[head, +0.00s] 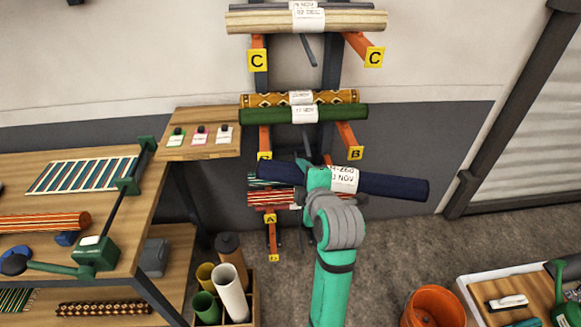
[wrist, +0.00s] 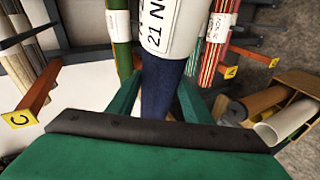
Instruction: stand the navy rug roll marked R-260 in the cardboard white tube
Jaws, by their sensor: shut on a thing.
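The navy rug roll (head: 395,186) with a white label lies roughly level in front of the wall rack. The label reads partly "-260" and "NOV" in the head view. My gripper (head: 319,178) is shut on the navy roll just left of its label. In the wrist view the roll (wrist: 162,85) runs between the fingers of my gripper (wrist: 153,95), and its label reads "21 NOV". The white tube (head: 230,291) stands in a wooden box at lower left of the roll, with its mouth up. It also shows at right in the wrist view (wrist: 285,122).
The wooden box (head: 253,300) also holds green, yellow and brown tubes. Rack arms marked A, B and C (head: 257,59) carry other rolls, including a green roll (head: 303,114) above mine. A workbench (head: 60,165) stands left, an orange bucket (head: 433,306) lower right.

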